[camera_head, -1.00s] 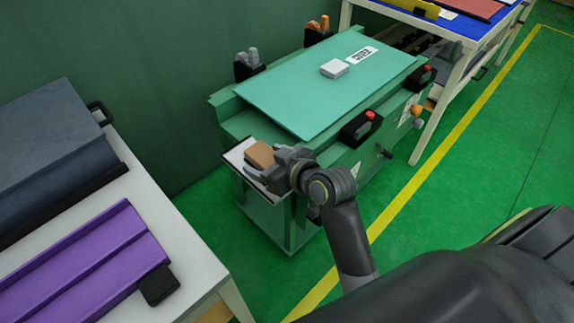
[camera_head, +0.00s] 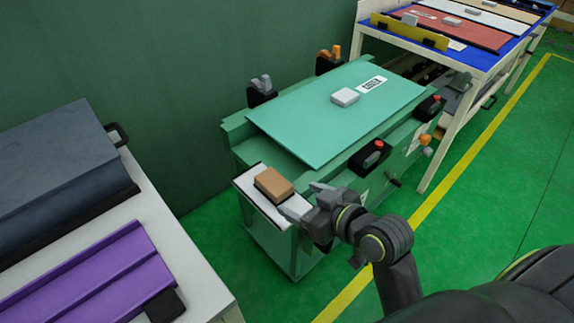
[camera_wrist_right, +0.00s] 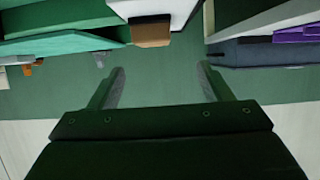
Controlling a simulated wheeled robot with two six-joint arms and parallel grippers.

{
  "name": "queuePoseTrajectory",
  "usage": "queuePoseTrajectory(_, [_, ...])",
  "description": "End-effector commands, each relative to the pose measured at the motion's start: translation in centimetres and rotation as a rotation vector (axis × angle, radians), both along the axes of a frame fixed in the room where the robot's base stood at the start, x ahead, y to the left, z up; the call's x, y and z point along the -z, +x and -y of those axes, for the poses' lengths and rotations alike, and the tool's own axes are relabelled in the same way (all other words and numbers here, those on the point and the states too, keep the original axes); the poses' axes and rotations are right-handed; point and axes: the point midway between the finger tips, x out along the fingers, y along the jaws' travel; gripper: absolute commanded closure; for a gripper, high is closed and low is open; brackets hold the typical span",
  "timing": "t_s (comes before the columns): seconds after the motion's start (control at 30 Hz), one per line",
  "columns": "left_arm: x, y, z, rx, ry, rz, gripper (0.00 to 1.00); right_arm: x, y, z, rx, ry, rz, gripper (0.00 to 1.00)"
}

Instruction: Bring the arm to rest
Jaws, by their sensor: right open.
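My right gripper (camera_head: 306,200) is open and empty in the head view, beside the near end of the green workbench. Its fingers point toward the small white shelf (camera_head: 250,199) at that end, and it is apart from the tan block (camera_head: 273,183) lying there. In the right wrist view, the two fingers (camera_wrist_right: 162,87) are spread with nothing between them. The tan block (camera_wrist_right: 150,33) shows ahead of them at the top of that view. My left gripper is not in either view.
The green workbench (camera_head: 285,233) carries a teal panel (camera_head: 310,130) with a grey-white block (camera_head: 345,97) and several clamps. A white table (camera_head: 190,240) at left holds purple trim (camera_head: 95,270) and a dark case (camera_head: 50,165). Green floor (camera_head: 480,220) is open at right.

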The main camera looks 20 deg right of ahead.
Motion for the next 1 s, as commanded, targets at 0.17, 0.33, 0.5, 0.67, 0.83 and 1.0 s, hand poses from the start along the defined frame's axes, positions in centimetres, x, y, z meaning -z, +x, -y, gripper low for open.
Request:
queuePoseTrajectory(0.17, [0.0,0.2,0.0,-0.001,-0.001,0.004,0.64,0.2,-0.1,0.1,0.002,-0.002,-0.006,0.28])
queuePoseTrajectory(0.33, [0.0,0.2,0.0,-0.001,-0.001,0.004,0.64,3.9,-2.6,2.0,0.065,-0.044,-0.159,0.28])
queuePoseTrajectory(0.5, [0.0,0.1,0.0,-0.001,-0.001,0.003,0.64,10.3,-9.3,6.3,0.224,-0.134,-0.472,0.28])
queuePoseTrajectory(0.67, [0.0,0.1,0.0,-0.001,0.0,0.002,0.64,14.0,-16.3,10.1,0.39,-0.22,-0.728,0.28])
queuePoseTrajectory(0.83, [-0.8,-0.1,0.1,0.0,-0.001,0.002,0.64,16.8,-18.0,11.7,0.456,-0.249,-0.829,0.28])
queuePoseTrajectory(1.0, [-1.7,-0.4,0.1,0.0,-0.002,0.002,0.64,20.7,-17.1,12.1,0.45,-0.246,-0.851,0.28])
